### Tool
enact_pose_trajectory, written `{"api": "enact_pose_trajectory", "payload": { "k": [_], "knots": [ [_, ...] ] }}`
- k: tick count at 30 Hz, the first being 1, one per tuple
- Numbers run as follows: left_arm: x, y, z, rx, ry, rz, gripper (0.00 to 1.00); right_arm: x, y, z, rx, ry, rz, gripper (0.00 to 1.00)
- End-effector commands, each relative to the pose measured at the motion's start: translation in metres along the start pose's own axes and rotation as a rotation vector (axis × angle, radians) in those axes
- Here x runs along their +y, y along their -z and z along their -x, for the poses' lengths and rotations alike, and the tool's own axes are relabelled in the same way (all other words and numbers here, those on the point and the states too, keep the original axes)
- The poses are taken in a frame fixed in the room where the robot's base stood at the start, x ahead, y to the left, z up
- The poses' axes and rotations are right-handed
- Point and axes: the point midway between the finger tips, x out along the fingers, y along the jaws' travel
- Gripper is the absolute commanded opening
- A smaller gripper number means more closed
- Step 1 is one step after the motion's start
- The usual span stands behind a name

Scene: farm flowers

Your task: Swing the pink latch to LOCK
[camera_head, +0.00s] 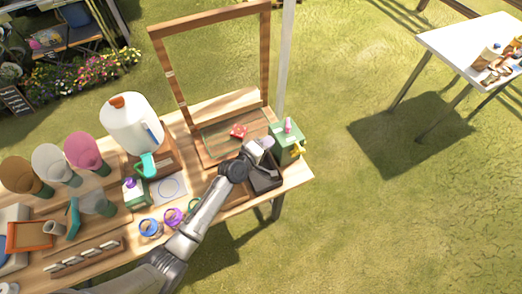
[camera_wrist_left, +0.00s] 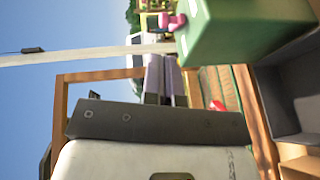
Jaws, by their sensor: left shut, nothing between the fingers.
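The pink latch (camera_head: 287,125) is a small pink piece on top of a green box (camera_head: 284,142) near the table's right end. In the left wrist view the pink latch (camera_wrist_left: 172,21) shows at the edge of the green box (camera_wrist_left: 240,35). Which mark it points to is too small to read. My left gripper (camera_head: 264,143) is shut and empty, just left of the green box. In the left wrist view its fingers (camera_wrist_left: 165,78) are together below the latch, with no visible contact. My right gripper is not in view.
A dark open tray (camera_head: 264,178) lies below the gripper. A wooden frame (camera_head: 157,72) stands behind, with a red piece (camera_head: 238,131) at its base. A yellow part (camera_head: 298,150) is on the box's right side. A white jug (camera_head: 127,125) and several cups crowd the left.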

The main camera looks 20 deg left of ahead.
Motion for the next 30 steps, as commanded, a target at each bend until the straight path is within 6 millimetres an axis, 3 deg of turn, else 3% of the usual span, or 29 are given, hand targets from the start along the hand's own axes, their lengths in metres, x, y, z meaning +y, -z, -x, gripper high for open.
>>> {"api": "enact_pose_trajectory", "payload": {
  "k": [6, 12, 30],
  "knots": [
    [0.003, -0.012, 0.032, 0.001, 0.000, 0.001, 0.00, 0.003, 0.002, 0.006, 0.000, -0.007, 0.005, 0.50],
    [0.003, -0.017, 0.047, 0.001, -0.001, 0.001, 0.00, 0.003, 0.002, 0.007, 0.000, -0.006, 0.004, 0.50],
    [0.003, -0.018, 0.050, 0.001, 0.000, 0.000, 0.00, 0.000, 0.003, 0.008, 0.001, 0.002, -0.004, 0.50]
  ]
}}
